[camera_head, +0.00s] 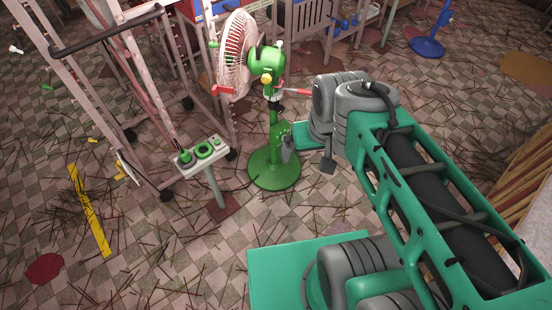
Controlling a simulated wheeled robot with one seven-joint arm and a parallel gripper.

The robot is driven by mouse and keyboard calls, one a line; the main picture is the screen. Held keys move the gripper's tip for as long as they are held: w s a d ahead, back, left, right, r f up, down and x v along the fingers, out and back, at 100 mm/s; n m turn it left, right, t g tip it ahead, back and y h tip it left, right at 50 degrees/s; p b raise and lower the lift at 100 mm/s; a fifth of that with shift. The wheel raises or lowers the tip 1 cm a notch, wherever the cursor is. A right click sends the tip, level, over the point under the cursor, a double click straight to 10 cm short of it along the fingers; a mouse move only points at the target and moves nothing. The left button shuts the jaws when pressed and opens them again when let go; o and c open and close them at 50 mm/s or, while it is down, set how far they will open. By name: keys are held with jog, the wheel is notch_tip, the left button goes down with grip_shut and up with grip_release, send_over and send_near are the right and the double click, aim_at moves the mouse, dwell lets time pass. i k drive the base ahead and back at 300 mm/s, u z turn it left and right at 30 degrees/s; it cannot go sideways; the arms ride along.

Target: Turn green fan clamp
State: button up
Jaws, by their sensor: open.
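A green fan (266,62) with a white cage stands on a green pole above a round green base (274,170). A small clamp-like fitting (277,104) sits on the pole below the motor, and a red lever (295,91) sticks out to the right near it; which part is the clamp is hard to tell at this size. My gripper (308,157) is right of the pole and lower than the fitting. Its grey fingers are spread apart with nothing seen between them. Whether the left finger touches the pole cannot be told.
A small control stand (203,154) with green buttons is left of the fan. A wheeled metal frame (130,80) stands at the left. A blue stand (428,46) is at the back right.

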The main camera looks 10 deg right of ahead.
aim_at(281, 109)
jog(key=u, duration=0.9)
jog(key=i, duration=0.5)
jog(key=u, duration=0.05)
